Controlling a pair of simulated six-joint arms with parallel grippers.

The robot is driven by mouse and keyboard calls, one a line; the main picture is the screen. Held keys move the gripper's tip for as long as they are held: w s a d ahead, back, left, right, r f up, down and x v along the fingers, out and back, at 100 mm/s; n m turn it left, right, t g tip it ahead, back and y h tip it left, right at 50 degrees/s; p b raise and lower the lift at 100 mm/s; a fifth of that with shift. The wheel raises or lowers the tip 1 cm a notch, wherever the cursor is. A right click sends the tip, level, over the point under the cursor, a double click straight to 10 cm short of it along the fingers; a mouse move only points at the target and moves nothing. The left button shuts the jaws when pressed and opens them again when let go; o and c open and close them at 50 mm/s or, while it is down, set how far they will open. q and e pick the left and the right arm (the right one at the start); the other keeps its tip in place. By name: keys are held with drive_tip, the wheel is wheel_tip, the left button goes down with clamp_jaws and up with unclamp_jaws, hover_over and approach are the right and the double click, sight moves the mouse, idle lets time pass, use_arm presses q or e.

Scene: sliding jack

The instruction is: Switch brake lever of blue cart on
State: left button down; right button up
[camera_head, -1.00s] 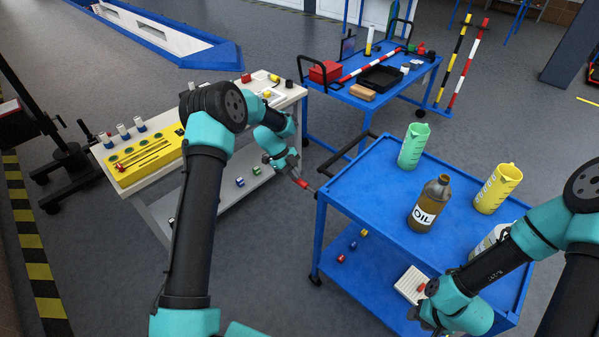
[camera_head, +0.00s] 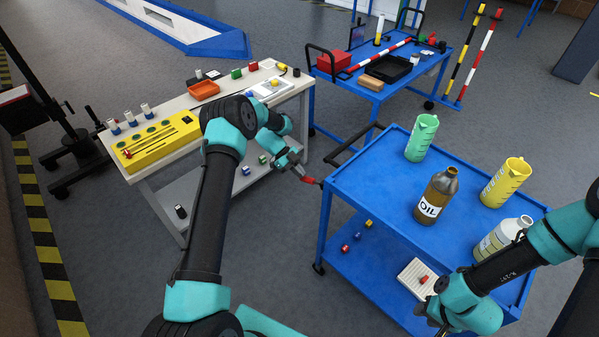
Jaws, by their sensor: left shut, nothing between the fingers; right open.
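The blue cart (camera_head: 385,195) stands at centre right, with its push handle at the far left end. My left gripper (camera_head: 308,179) is shut at the cart's near left corner, close to the edge of the top. A small red piece with a dark end shows at its tips; I cannot tell whether it is the brake lever or part of the gripper, nor whether they touch. No brake lever can be made out clearly. My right gripper (camera_head: 424,312) is open by the cart's near side, beside the lower shelf, partly hidden by its own wrist.
On the cart top stand a green jug (camera_head: 422,138), a brown oil bottle (camera_head: 437,195), a yellow jug (camera_head: 506,182) and a pale bottle (camera_head: 500,238). The lower shelf holds a white ridged block (camera_head: 416,279). A white workbench (camera_head: 170,154) stands left, another blue cart (camera_head: 368,92) behind.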

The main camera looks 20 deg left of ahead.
use_arm(q)
drive_tip(key=shift+a, duration=0.1)
drive_tip(key=s+v, duration=0.1)
drive_tip(key=v, duration=1.2)
drive_tip(key=shift+s+r, duration=0.2)
drive_tip(key=shift+r, duration=0.15)
